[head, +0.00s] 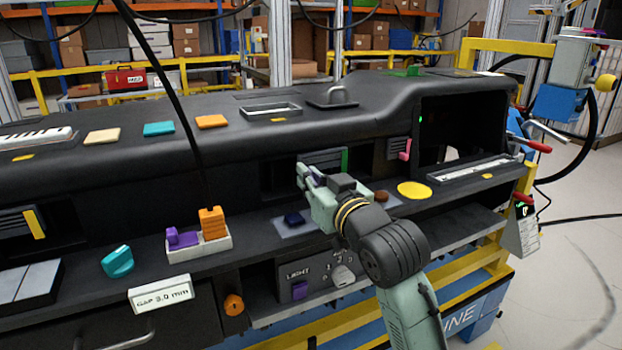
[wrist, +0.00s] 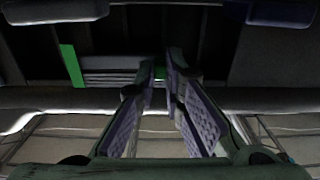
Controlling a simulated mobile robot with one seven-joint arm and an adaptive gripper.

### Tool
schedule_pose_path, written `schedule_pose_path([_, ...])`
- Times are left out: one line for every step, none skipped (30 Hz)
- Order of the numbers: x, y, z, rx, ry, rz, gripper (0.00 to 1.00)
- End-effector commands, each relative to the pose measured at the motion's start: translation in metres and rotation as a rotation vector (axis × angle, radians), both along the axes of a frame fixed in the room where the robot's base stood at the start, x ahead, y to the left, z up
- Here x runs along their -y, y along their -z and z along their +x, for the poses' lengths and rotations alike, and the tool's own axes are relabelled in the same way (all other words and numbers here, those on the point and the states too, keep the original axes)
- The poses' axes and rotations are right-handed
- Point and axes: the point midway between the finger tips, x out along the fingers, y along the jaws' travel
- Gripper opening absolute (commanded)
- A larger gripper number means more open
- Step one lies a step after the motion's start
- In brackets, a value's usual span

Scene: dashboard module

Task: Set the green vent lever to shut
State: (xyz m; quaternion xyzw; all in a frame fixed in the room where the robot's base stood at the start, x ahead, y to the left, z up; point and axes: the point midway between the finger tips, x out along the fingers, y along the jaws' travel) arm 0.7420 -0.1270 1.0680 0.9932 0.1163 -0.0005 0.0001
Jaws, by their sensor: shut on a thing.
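The vent (head: 322,157) with dark slats sits in a recess of the dashboard front; it also shows in the wrist view (wrist: 120,78). A green upright strip (head: 345,159) stands at the vent's right end in the head view, and at its left end in the wrist view (wrist: 71,65). My gripper (head: 304,174) is at the vent's left end in the head view.
A vent with a pink lever (head: 405,149) is to the right, and one with a yellow strip (head: 35,223) is far left.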

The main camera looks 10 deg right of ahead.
Motion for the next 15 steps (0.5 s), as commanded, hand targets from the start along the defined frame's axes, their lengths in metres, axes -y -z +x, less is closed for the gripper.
schedule_pose_path([-0.0014,-0.0005,-0.0004,0.000,-0.003,-0.001,0.00])
schedule_pose_path([-0.0015,-0.0005,-0.0005,0.000,-0.003,-0.001,0.00])
schedule_pose_path([-0.0016,-0.0005,-0.0005,0.000,-0.004,-0.001,0.00])
schedule_pose_path([-0.0016,-0.0005,-0.0005,0.000,-0.004,-0.001,0.00])
schedule_pose_path([-0.0016,-0.0005,-0.0005,0.000,-0.004,-0.001,0.00])
schedule_pose_path([-0.0016,-0.0005,-0.0005,0.000,-0.004,-0.001,0.00])
schedule_pose_path([-0.0015,-0.0005,-0.0005,0.000,-0.003,-0.001,0.10])
schedule_pose_path([-0.0014,-0.0005,-0.0004,0.000,-0.003,-0.001,0.12])
schedule_pose_path([-0.0014,-0.0006,-0.0004,0.000,-0.003,-0.001,0.15])
schedule_pose_path([-0.0013,-0.0006,-0.0004,0.000,-0.003,-0.001,0.17])
schedule_pose_path([-0.0013,-0.0006,-0.0004,0.001,-0.003,-0.001,0.19])
schedule_pose_path([-0.0013,-0.0006,-0.0004,0.000,-0.003,-0.001,0.22])
schedule_pose_path([-0.0012,-0.0006,-0.0004,0.000,-0.003,-0.001,0.24])
schedule_pose_path([-0.0012,-0.0006,-0.0004,0.001,-0.003,-0.001,0.26])
schedule_pose_path([-0.0012,-0.0006,-0.0004,0.001,-0.003,-0.001,0.28])
